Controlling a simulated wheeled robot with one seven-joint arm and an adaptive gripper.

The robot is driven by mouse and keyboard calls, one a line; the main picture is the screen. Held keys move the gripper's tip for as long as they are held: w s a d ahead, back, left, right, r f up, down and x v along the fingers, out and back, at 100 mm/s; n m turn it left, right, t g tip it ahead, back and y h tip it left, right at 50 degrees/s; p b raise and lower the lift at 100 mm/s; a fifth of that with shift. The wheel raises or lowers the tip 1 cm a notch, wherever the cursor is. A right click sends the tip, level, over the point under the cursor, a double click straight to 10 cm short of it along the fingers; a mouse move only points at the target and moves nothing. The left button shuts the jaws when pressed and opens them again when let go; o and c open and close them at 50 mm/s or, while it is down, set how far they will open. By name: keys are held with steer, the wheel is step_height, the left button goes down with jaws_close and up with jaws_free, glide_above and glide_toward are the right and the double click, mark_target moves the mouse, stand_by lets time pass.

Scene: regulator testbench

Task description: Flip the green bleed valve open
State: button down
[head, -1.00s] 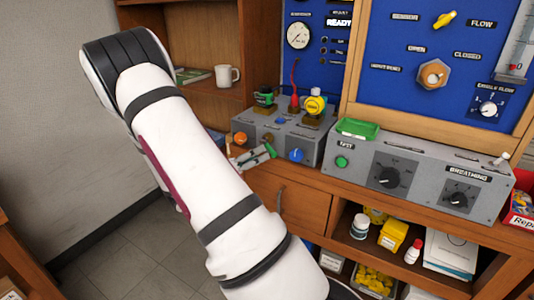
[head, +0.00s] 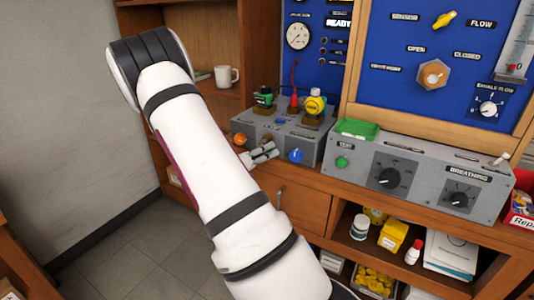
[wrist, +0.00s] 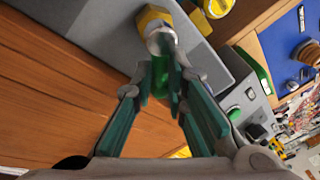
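The green bleed valve shows in the wrist view as a bright green lever (wrist: 161,76) below a silver and yellow fitting (wrist: 155,22) on the grey box. My gripper (wrist: 162,92) has its dark green fingers drawn close together, one on each side of the lever, with almost no gap visible. In the head view my gripper (head: 268,152) is at the front left of the grey box (head: 308,146), between the orange knob and the blue knob. The lever is hidden there behind my gripper.
The orange knob (head: 240,139) and blue knob (head: 296,156) are close on either side. A wooden cabinet (head: 291,208) lies below.

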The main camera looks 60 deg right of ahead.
steer(key=n+p, duration=0.1)
steer(key=p, duration=0.1)
steer(key=shift+s+r+n+p, duration=0.2)
steer(key=shift+n+p, duration=0.15)
steer(key=shift+n, duration=0.05)
steer(key=c, duration=1.6)
jaws_free()
steer(key=shift+h, duration=0.3)
steer(key=v, duration=1.2)
